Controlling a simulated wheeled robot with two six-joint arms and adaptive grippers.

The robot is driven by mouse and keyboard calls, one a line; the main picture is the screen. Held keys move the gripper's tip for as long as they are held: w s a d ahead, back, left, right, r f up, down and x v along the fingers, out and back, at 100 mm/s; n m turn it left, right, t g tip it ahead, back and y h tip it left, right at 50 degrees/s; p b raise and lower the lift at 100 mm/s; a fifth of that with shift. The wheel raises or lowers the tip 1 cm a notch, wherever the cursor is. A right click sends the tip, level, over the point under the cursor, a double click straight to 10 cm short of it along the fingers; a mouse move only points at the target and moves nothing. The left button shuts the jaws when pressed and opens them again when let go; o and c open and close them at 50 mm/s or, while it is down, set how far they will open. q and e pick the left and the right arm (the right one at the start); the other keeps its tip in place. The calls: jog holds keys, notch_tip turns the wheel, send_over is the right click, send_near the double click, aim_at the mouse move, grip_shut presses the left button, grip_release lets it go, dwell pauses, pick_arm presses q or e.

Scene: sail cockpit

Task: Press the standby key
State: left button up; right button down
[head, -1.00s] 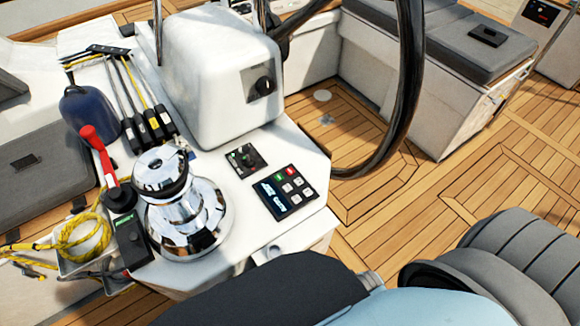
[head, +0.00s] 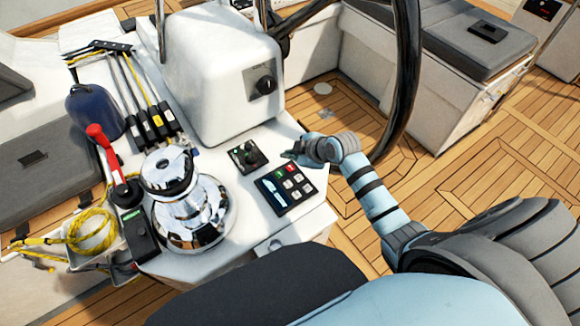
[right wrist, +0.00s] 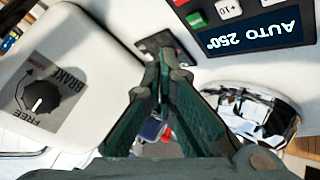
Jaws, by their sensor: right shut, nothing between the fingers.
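The autopilot panel (head: 285,188) is a dark keypad on the white console, with a small screen and several keys. It has a red key (head: 290,168) and a green key (head: 278,174) along its far edge; their labels are too small to read. In the right wrist view the panel's screen (right wrist: 252,36) reads "AUTO 250°" upside down, with the green key (right wrist: 196,19) at the top. My right gripper (head: 291,153) is shut and empty, above the console near the panel's far edge, apparently not touching it. It also shows in the right wrist view (right wrist: 163,68). My left gripper is out of view.
A small knob panel (head: 244,156) lies left of the autopilot panel. A chrome winch (head: 190,205) stands further left. The white housing with the brake knob (head: 264,86) rises behind. The black steering wheel (head: 405,70) stands close to my right arm.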

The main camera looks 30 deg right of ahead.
jog(key=w, duration=0.1)
jog(key=w+r, duration=0.1)
jog(key=n, duration=0.1)
jog(key=shift+w+d+r+t, duration=0.2)
jog(key=shift+w+d+t, duration=0.1)
jog(key=shift+w+d, duration=0.1)
jog(key=b, duration=0.8)
send_over(289, 170)
notch_tip(289, 170, down, 8)
jog(key=shift+d, duration=0.1)
jog(key=shift+f, duration=0.45)
jog(key=shift+f+b, duration=0.4)
jog(key=shift+b, duration=0.05)
